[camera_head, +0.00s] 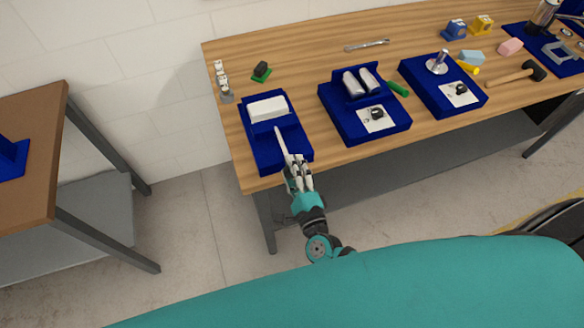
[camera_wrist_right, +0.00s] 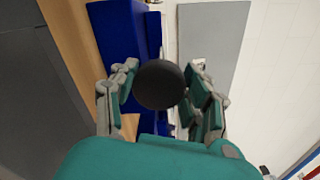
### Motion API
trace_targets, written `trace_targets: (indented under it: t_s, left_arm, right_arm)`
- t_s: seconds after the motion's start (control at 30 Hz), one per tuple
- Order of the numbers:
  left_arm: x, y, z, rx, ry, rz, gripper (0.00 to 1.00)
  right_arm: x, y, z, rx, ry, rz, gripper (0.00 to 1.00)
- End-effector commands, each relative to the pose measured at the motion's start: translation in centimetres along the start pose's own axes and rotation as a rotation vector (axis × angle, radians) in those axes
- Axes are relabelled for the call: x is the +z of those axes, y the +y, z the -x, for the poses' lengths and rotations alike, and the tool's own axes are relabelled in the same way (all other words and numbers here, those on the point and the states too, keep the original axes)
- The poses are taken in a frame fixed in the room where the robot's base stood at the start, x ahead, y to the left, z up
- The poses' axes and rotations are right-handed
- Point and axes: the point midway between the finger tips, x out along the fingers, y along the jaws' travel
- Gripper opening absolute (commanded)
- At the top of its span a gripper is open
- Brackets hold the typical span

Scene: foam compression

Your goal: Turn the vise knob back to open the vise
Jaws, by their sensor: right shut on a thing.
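The vise is a blue fixture (camera_head: 252,141) with a pale block (camera_head: 268,108) in it, near the left end of the workbench; its blue body also shows in the right wrist view (camera_wrist_right: 118,35). The round black vise knob (camera_wrist_right: 160,85) sits between the fingers of my right gripper (camera_wrist_right: 161,84), which is shut on it. In the head view my right gripper (camera_head: 299,176) is at the vise's near end, by the bench's front edge, and hides the knob. How far the vise jaws are apart is not clear. My left gripper is not in view.
The wooden workbench (camera_head: 310,60) holds two more blue fixtures, one with metal cylinders (camera_head: 361,81) and one with a metal post (camera_head: 437,64). A wrench (camera_head: 367,45) lies at the back and a hammer (camera_head: 515,75) at the right. A second table (camera_head: 40,115) stands at the left.

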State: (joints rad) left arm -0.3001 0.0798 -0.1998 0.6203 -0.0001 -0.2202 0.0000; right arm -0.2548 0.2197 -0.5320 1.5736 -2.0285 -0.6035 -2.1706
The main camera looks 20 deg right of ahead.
Motion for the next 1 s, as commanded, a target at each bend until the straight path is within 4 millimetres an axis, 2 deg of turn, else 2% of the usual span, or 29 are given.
trace_targets:
  t_s: [0.33,0.37,0.53,0.83,1.0]
  left_arm:
    - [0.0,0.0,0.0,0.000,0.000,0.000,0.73]
    - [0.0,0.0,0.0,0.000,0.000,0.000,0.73]
    - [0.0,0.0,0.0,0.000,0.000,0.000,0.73]
    - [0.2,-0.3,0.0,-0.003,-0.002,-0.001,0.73]
    - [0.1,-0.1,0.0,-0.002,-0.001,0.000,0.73]
  right_arm:
    - [-0.1,0.0,0.0,0.000,0.002,0.002,0.15]
    - [-0.1,0.0,0.0,0.000,0.002,0.002,0.50]
    - [-0.1,0.0,0.0,0.000,0.001,0.001,0.72]
    - [0.0,0.0,0.2,0.001,0.000,0.001,0.72]
    - [0.0,0.1,2.0,0.003,0.000,0.001,0.72]
